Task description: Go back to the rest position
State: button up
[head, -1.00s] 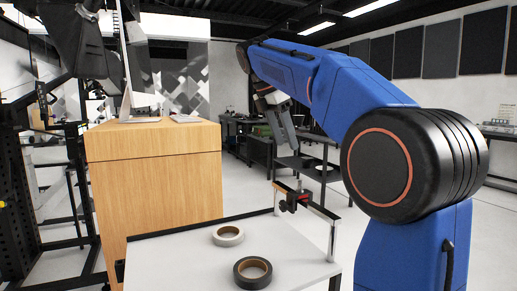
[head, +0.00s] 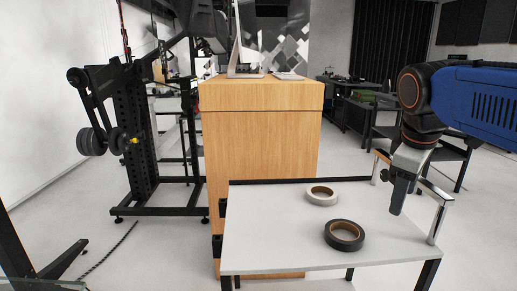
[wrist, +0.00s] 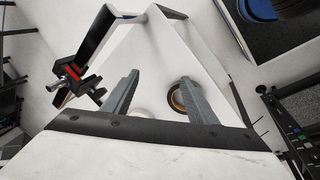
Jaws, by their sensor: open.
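My gripper (head: 399,192) hangs at the right in the head view, pointing down over the right side of a small white table (head: 275,235). In the wrist view its two grey fingers (wrist: 160,82) stand wide apart, with nothing held between them. A black tape roll (head: 344,235) and a white tape roll (head: 321,195) lie flat on the table, apart from the gripper.
A chrome handle frame (head: 439,215) with a black and red clamp (wrist: 76,80) stands at the table's right edge, close to my gripper. A wooden cabinet (head: 262,140) stands behind the table. A black weight rack (head: 140,140) is at left. Floor between is clear.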

jog(key=s+a+f+m+t+y, duration=0.1)
jog(key=s+f+m, duration=0.3)
jog(key=f, duration=0.5)
jog(key=s+a+f+m+y, duration=0.1)
jog(key=s+f+m, duration=0.3)
jog(key=s+f, duration=0.4)
jog(key=shift+s+a+f+m+t, duration=0.3)
jog(key=shift+a+f+t, duration=0.1)
jog(key=shift+a+f, duration=0.5)
jog(key=shift+r, duration=0.1)
